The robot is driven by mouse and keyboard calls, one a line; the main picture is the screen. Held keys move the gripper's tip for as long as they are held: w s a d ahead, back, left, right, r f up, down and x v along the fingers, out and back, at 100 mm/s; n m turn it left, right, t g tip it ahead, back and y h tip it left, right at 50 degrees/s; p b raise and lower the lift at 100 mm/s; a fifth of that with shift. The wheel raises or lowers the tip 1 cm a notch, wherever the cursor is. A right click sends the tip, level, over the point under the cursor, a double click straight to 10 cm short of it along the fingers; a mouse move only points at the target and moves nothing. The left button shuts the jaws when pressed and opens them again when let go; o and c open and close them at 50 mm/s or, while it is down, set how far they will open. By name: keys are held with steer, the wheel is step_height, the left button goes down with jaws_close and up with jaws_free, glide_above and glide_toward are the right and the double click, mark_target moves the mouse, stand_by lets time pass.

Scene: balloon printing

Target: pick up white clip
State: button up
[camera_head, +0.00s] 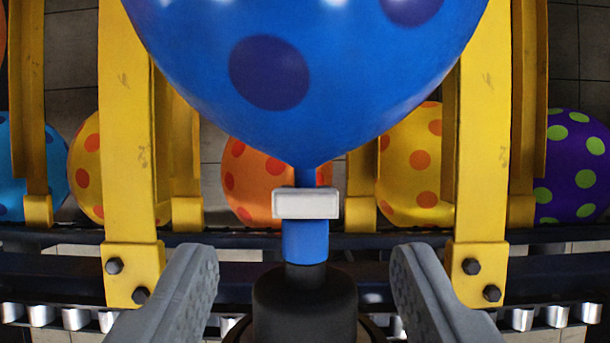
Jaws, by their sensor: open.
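The white clip (306,204) is a small pale rectangular block across the neck of a large blue balloon (330,85) with dark spots. Below the clip the blue neck runs into a dark round nozzle (304,300). My gripper (305,268) is open and empty. Its two grey fingers stand left and right of the nozzle and neck, apart from both. In the picture the fingertips are a little below the clip, and the clip lies between their lines. How far the clip is from the fingertips in depth I cannot tell.
Yellow posts stand left (130,150) and right (482,150) of the balloon, bolted at their lower ends. A dark rail (400,242) crosses behind the nozzle. Several spotted balloons, including an orange one (262,180) and a purple one (568,165), lie behind the posts.

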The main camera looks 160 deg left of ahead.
mark_target(306, 206)
steer(key=shift+x, duration=2.35)
steer(key=shift+s+f, duration=0.1)
steer(key=shift+s, duration=0.1)
steer(key=c, duration=1)
